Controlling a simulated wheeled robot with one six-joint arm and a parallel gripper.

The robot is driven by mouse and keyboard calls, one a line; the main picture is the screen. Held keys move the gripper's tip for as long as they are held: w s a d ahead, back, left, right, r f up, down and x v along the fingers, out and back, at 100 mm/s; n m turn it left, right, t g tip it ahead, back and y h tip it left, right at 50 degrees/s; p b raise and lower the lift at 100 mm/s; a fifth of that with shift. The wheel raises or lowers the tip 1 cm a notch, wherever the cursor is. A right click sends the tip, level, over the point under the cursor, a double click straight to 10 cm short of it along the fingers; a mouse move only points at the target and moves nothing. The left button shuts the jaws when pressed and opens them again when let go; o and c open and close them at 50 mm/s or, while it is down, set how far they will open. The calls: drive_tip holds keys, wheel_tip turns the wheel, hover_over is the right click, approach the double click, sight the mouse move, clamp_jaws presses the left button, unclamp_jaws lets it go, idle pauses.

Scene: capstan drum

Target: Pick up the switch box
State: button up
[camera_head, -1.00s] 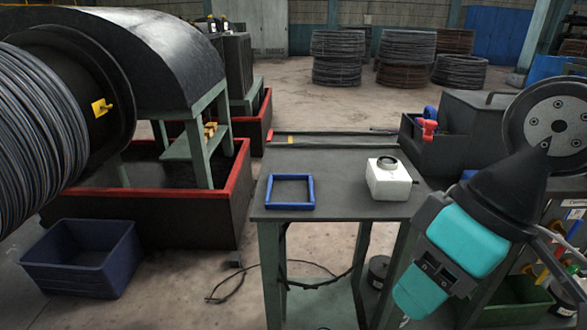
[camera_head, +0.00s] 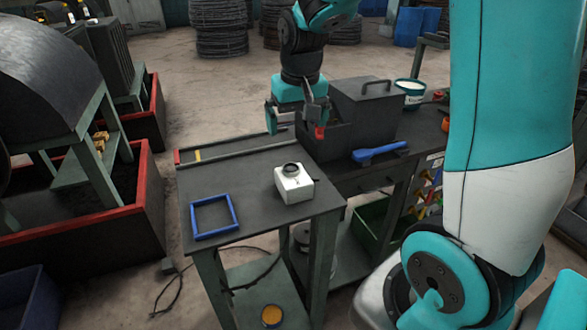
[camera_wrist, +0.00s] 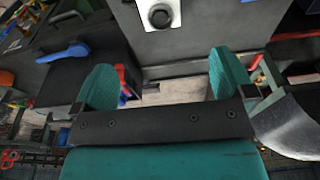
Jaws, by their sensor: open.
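The switch box is a white box (camera_head: 294,187) with a dark round part on top. It stands upright on the right side of the dark small table (camera_head: 255,171). It also shows in the wrist view at the top edge (camera_wrist: 140,18), partly cut off. My gripper (camera_head: 296,122) is above and behind the table's far right corner in the head view, apart from the box. Its teal fingers are spread and empty; they also show in the wrist view (camera_wrist: 164,78), with the box beyond them.
A blue square frame (camera_head: 214,215) lies on the table's left side. To the right, a workbench holds a dark toolbox (camera_head: 362,112), a blue-handled tool (camera_head: 380,152) and a white-topped pot (camera_head: 410,90). A red-rimmed bin (camera_head: 140,200) stands to the left.

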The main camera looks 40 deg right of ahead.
sight(293, 175)
drive_tip(key=f, duration=0.3)
drive_tip(key=w+f+p, duration=0.1)
drive_tip(key=f, duration=0.3)
drive_tip(key=f+p, duration=0.1)
drive_tip(key=f, duration=0.3)
drive_tip(key=shift+w+d+f, duration=0.2)
drive_tip(key=shift+d, duration=0.1)
drive_tip(key=shift+w+d+f+p, duration=0.15)
drive_tip(key=shift+f+p, duration=0.5)
drive_tip(key=shift+f, duration=0.65)
drive_tip(key=shift+w+f+p, duration=0.25)
drive_tip(key=shift+f+p, duration=0.4)
drive_tip(key=shift+f, duration=0.65)
drive_tip(key=shift+r, duration=0.1)
drive_tip(key=c, duration=1.3)
drive_tip(key=shift+o, duration=0.2)
